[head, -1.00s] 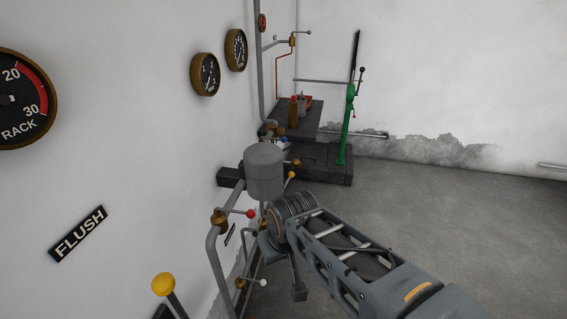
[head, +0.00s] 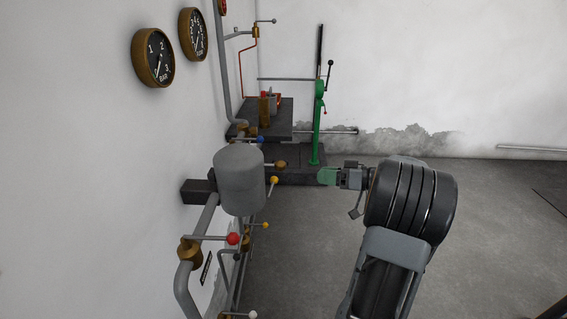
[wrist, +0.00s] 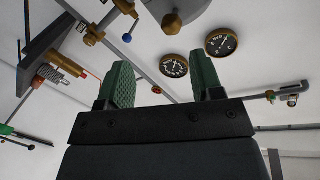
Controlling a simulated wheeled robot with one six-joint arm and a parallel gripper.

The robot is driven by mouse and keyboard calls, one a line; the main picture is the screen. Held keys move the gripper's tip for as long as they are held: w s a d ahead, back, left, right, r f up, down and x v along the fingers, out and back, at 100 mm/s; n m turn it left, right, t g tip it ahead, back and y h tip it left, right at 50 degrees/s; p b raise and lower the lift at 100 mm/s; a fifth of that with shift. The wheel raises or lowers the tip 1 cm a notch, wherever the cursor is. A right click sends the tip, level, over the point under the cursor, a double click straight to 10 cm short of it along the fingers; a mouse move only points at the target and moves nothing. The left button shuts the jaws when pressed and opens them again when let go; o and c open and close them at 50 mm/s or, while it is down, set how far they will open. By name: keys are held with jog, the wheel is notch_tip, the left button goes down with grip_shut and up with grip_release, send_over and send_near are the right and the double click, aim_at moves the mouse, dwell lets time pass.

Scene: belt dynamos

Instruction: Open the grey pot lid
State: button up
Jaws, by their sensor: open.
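The grey pot (head: 241,190) is an upright cylinder on the wall pipework, left of centre in the head view. Its flat grey lid (head: 238,158) is on top and looks shut. My gripper (head: 328,176) is to the right of the pot, apart from it, with green fingertips pointing left. In the wrist view my gripper (wrist: 165,78) shows two green fingers spread apart with nothing between them. A grey rounded body with a brass fitting, perhaps the pot, is cut off at the top edge there.
A red-knobbed lever (head: 232,239) and a yellow-knobbed lever (head: 272,181) stick out near the pot. Two gauges (head: 153,57) hang on the wall. A green hand-pump post (head: 318,125) and a dark bench (head: 262,115) stand behind. The floor to the right is open.

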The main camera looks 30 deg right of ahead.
aim_at(281, 165)
jog(key=w+a+n, duration=0.1)
jog(key=w+a, duration=0.1)
jog(key=a, duration=0.1)
jog(key=w+a+r+n+p, duration=0.1)
jog(key=w+a, duration=0.2)
jog(key=a, duration=0.1)
jog(key=w+a+n+p, duration=0.1)
jog(key=w+a, duration=0.2)
jog(key=shift+w+a+r+y, duration=0.15)
jog(key=shift+r+y, duration=0.1)
jog(key=shift+y, duration=0.15)
jog(key=shift+t, duration=0.3)
grip_shut()
dwell(0.3)
